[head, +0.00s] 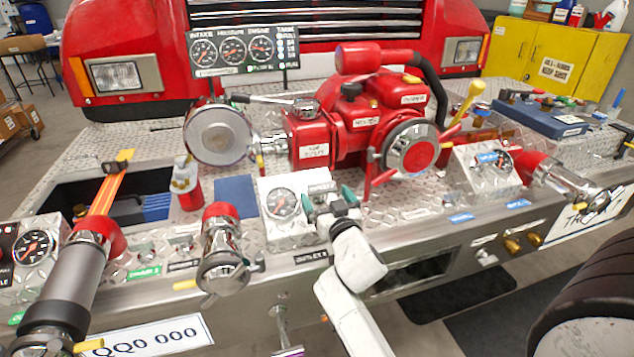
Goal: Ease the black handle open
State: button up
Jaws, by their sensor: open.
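The red pump (345,138) stands on the tread-plate bumper. A lever with a black handle (241,98) reaches left from the pump's upper left side, above the round silver cap (218,135). My gripper (329,202) is in front of the pump and below it, beside the gauge panel (281,204). Its two green-tipped fingers are apart, with nothing seen between them. It is well to the right of the black handle, nearer to me, and apart from it. My wrist hides a little of the bumper front.
A chrome outlet (221,250) and a large hose fitting (73,285) stick out at the left. A yellow-tipped lever (468,104), red handwheel (410,147) and chrome elbow (570,182) are at the right. A gauge board (244,52) stands behind the handle.

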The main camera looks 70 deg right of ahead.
aim_at(321, 184)
jog(key=x, duration=0.6)
jog(key=shift+w+d+p, duration=0.1)
jog(key=shift+d+p, duration=0.05)
jog(key=shift+p, duration=0.2)
jog(key=shift+c, duration=0.5)
jog(key=c, duration=1.1)
jog(key=shift+s+a+r+p, duration=0.25)
jog(key=shift+r+p, duration=0.15)
jog(key=shift+r, duration=0.15)
jog(key=shift+s+a+r+p, duration=0.2)
jog(key=shift+a+r+p, duration=0.15)
jog(key=shift+r, duration=0.25)
jog(key=o, duration=1.2)
jog(key=shift+d+f, duration=0.1)
